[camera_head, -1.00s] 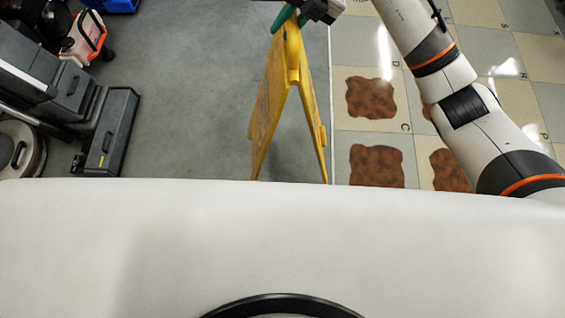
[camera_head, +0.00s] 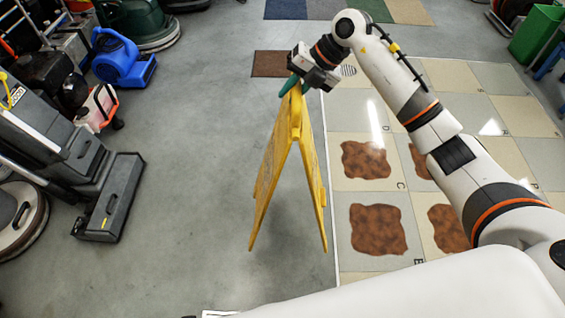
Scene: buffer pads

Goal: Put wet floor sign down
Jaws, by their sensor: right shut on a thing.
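The yellow wet floor sign (camera_head: 308,165) is an A-frame with its two legs spread, seen nearly edge-on in the middle of the head view. My right gripper (camera_head: 290,86) has green fingers and is shut on the top of the sign. The sign hangs upright below it. I cannot tell whether the feet touch the grey floor. My left gripper is not in view.
Tiled floor with brown stains (camera_head: 378,229) lies right of the sign, beyond a white line. Cleaning machines (camera_head: 108,197) and a blue blower (camera_head: 122,58) stand at the left. A green bin (camera_head: 537,34) is at the far right. Grey floor around the sign is clear.

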